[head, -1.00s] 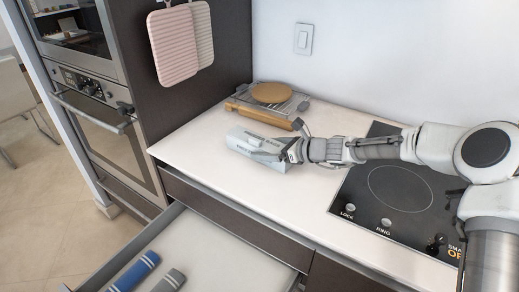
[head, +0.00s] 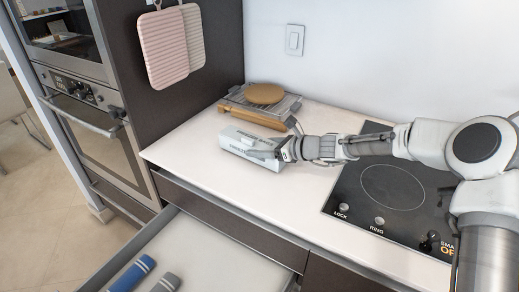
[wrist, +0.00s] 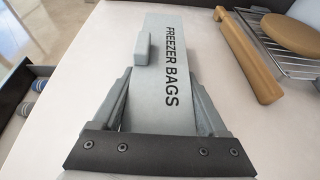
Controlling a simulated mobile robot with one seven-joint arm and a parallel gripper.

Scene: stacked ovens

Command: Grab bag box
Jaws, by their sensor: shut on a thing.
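The bag box is a long pale grey box (head: 243,143) on the white counter, left of the cooktop. In the wrist view the box (wrist: 169,75) carries the words "FREEZER BAGS" and runs away from my gripper. My gripper (head: 277,148) reaches it from the right and is shut on its near end. In the wrist view the two fingers of my gripper (wrist: 160,105) lie on either side of the box. I cannot tell whether the box is lifted off the counter.
A wooden rolling pin (head: 252,117) and a wire rack (head: 280,105) with a round board (head: 264,93) lie behind the box. A black cooktop (head: 390,190) is to the right. An open drawer (head: 205,255) juts out below the counter, holding rolled items (head: 133,273).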

